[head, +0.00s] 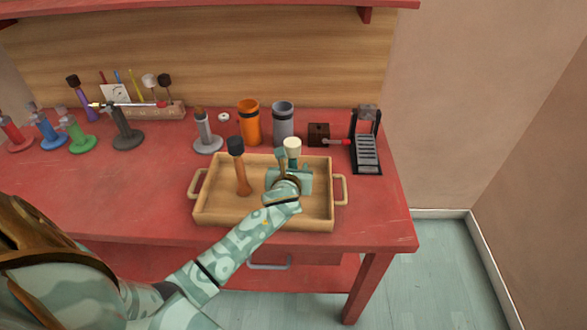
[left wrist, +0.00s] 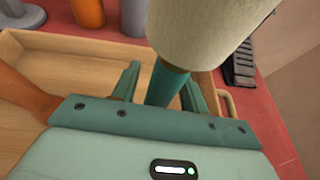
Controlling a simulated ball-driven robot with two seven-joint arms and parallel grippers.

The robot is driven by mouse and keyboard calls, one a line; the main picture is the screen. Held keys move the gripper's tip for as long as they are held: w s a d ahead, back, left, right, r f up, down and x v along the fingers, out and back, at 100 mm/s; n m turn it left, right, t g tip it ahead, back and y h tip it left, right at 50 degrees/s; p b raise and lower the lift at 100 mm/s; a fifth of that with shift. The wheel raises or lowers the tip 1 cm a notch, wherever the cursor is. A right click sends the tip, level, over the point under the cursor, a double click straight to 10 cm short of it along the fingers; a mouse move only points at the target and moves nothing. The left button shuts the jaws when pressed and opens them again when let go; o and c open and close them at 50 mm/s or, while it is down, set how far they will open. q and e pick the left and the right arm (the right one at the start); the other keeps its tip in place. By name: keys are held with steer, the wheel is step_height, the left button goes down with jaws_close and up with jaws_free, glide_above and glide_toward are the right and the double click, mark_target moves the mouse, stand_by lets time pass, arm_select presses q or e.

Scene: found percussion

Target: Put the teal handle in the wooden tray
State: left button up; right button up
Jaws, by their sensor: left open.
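The mallet with a teal handle (left wrist: 166,84) and a large cream head (head: 292,147) stands roughly upright over the right part of the wooden tray (head: 219,217). The cream head also fills the top of the left wrist view (left wrist: 200,30). My left gripper (left wrist: 162,88) is open, with one finger on each side of the teal handle. In the head view my left gripper (head: 291,168) is inside the tray's outline. The handle's lower end is hidden behind it, so I cannot tell whether it touches the tray floor. My right gripper is not in view.
A black-headed mallet with a brown handle (head: 241,170) leans in the tray's left part. Behind the tray stand a grey stand (head: 207,135), an orange cup (head: 249,124), a grey cup (head: 283,122) and a dark box (head: 318,134). A black ridged device (head: 366,150) is at right.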

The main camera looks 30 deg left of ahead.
arm_select(q)
steer(key=p+v, duration=0.3)
steer(key=v, duration=0.8)
steer(key=shift+s+d+r, duration=0.2)
steer(key=shift+s+r, duration=0.05)
steer(key=shift+s, duration=0.05)
